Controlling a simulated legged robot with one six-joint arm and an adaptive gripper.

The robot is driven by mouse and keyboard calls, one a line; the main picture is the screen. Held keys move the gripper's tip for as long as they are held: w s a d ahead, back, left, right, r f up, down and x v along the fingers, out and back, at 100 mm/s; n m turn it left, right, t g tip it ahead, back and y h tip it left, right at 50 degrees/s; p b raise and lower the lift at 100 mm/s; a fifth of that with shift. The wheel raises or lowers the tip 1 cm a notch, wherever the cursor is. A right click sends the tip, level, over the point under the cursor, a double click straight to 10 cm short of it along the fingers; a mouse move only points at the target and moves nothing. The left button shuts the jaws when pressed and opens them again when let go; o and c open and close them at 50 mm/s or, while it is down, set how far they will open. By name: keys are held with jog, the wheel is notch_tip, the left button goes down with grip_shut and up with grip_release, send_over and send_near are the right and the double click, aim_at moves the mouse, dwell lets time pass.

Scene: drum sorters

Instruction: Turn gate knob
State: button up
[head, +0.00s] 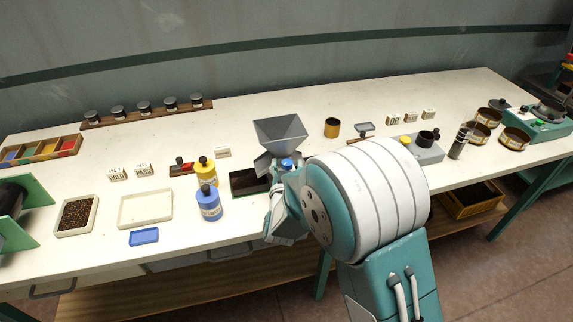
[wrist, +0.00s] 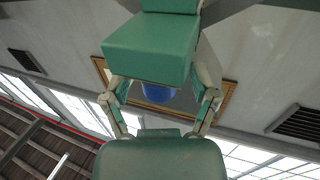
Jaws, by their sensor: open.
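A blue round knob (head: 287,164) sits at the lower front of the grey funnel-shaped hopper (head: 281,130), on the middle of the bench. My gripper (head: 287,190) is at the knob's near side, partly hidden by my large white and teal arm joint. In the wrist view my gripper (wrist: 160,100) has its two fingers apart. A blue round thing (wrist: 158,92), likely the knob, shows between them, partly covered by a green part of the gripper. I cannot tell whether the fingers touch it.
A dark-filled bin (head: 236,194) stands left of the hopper's outlet. An empty pale tray (head: 145,222) lies further left. Round tins (head: 514,139) stand at the right.

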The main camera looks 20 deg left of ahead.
grip_shut()
jog(key=shift+n+y, duration=0.3)
jog(key=shift+y, duration=0.1)
jog(key=n+g+y, duration=0.1)
jog(key=n+y, duration=0.1)
jog(key=n+g+y, duration=0.1)
jog(key=y, duration=0.2)
jog(key=shift+w+d+n+g, duration=0.1)
jog(key=shift+d+n+g, duration=0.05)
jog(key=shift+n+g, duration=0.2)
jog(key=shift+n+g+y, duration=1.55)
jog(key=shift+y, duration=0.45)
grip_release()
